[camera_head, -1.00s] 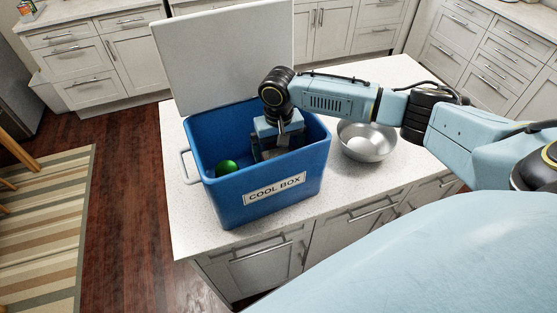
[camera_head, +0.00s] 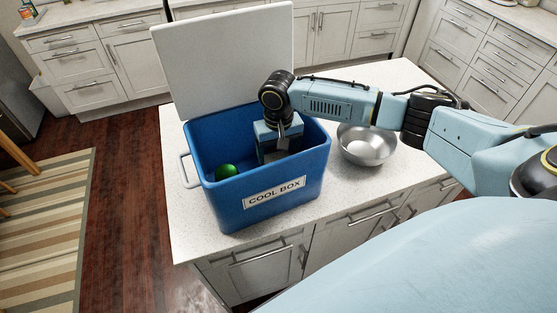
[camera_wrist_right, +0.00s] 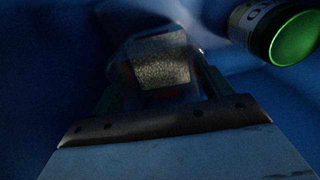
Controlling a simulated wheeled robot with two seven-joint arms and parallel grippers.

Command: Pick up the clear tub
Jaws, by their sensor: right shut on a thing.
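The clear tub (camera_wrist_right: 160,60) shows dimly in the right wrist view, a see-through container with a pale speckled patch on it. My right gripper (camera_wrist_right: 160,85) is shut on it, with a finger at each side. In the head view my right gripper (camera_head: 277,150) reaches down inside the blue cool box (camera_head: 262,200), and its fingertips and the tub are hidden or too dark to make out there. My left gripper is not in view.
A green-ended can (camera_head: 227,171) is in the cool box, left of my gripper; it also shows in the wrist view (camera_wrist_right: 290,38). The box's white lid (camera_head: 225,55) stands open behind. A metal bowl (camera_head: 368,146) holding a white round thing sits right on the counter (camera_head: 400,80).

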